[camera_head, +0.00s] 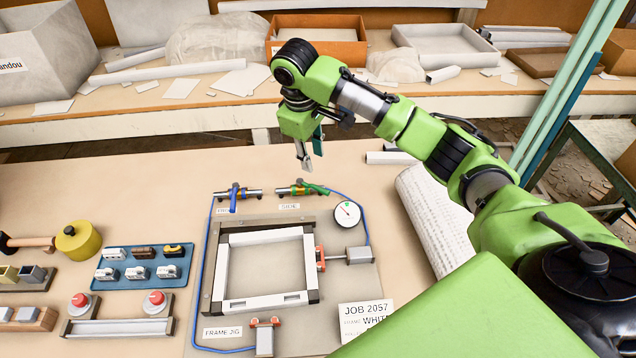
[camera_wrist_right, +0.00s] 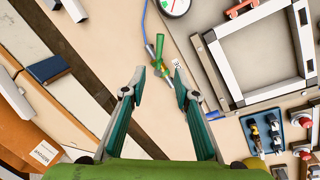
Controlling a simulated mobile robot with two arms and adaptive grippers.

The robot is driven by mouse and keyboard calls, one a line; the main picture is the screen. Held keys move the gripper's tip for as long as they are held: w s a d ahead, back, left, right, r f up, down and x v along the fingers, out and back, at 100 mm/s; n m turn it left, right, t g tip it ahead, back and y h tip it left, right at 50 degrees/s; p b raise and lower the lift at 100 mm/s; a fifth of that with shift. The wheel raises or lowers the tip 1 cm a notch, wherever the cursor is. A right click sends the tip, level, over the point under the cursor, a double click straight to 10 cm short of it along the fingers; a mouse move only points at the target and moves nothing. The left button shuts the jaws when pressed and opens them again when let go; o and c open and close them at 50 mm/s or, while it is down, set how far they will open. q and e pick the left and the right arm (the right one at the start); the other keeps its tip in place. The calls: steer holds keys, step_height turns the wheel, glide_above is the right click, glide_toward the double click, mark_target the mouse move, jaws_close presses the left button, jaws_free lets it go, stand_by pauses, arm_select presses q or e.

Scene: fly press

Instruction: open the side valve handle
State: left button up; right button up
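The side valve (camera_head: 299,190) lies on the bench above the frame jig, with a green handle (camera_head: 315,188) slanting to the right near the line of its pipe. The green handle also shows in the wrist view (camera_wrist_right: 159,46), beyond my fingertips. My right gripper (camera_head: 309,155) is open and empty above and behind the side valve, pointing down. In the wrist view its two fingers (camera_wrist_right: 163,82) are well apart, and nothing is between them. A second valve with a blue handle (camera_head: 234,198) sits to the left of the side valve. My left gripper is not in view.
A pressure gauge (camera_head: 347,213) stands right of the side valve, with blue tubing around the board. The frame jig (camera_head: 216,262) lies in front. A blue tray (camera_head: 122,282) with small parts is at left. A rolled sheet (camera_head: 437,215) lies at right.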

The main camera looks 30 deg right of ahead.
mark_target(319, 187)
steer(key=f, duration=0.4)
steer(key=w+d+f+p, duration=0.1)
steer(key=f, duration=0.4)
steer(key=d+f, duration=0.1)
steer(key=f, duration=0.3)
steer(key=shift+w+d+f, duration=0.15)
steer(key=shift+d, duration=0.05)
jaws_close()
